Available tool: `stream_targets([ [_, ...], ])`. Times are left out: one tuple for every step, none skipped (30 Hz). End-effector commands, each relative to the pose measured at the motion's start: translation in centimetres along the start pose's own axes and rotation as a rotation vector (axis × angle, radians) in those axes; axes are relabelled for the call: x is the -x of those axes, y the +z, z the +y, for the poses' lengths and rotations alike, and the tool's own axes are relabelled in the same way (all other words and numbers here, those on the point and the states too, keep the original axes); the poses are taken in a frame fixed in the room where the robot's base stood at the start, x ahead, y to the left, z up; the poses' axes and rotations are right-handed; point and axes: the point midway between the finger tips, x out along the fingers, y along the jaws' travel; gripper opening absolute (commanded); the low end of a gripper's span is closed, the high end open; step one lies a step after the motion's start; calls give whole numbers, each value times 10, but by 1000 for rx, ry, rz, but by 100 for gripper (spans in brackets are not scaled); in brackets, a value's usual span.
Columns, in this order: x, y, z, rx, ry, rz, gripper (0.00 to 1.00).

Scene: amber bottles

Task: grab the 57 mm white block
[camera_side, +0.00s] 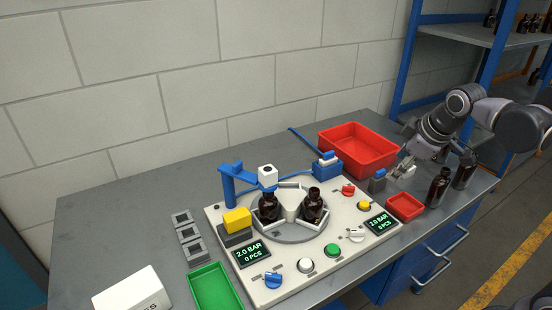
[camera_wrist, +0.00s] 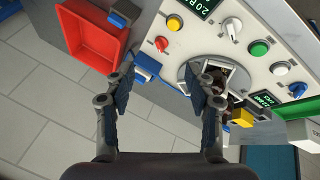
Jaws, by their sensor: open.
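My gripper (camera_side: 402,169) hangs at the right of the table, near the large red tray and well apart from that block. In the wrist view my gripper (camera_wrist: 165,88) is open, with nothing between its fingers.
The white machine panel (camera_side: 290,265) carries a turntable with two amber bottles, knobs and buttons. The large red tray (camera_side: 341,137), small red tray (camera_side: 405,206), two more amber bottles (camera_side: 438,188), green tray (camera_side: 205,272) and white carton (camera_side: 130,291) surround it. The back left table is clear.

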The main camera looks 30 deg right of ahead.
Motion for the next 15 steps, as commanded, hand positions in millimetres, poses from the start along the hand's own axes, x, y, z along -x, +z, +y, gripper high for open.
stream_targets([
  [-7, -5, 16, 65, 5, -28, 55],
  [-10, -6, 25, 108, 8, -45, 55],
  [-16, -8, 36, 165, 8, -68, 55],
  [-20, -9, 44, 209, 8, -84, 55],
  [-25, -10, 52, 251, 7, -101, 55],
  [-32, -10, 63, 308, 4, -124, 55],
  [-37, -11, 71, 351, 1, -140, 55],
  [-42, -11, 79, 393, -4, -157, 55],
  [-50, -10, 90, 449, -11, -180, 55],
  [-56, -10, 98, 491, -17, -196, 55],
  [-62, -9, 106, 533, -26, -213, 55],
  [-70, -7, 117, 588, -36, -235, 55],
  [-77, -6, 125, 629, -45, -251, 55],
  [-84, -4, 132, 671, -57, -267, 55],
  [-93, 0, 142, 724, -71, -287, 55],
])
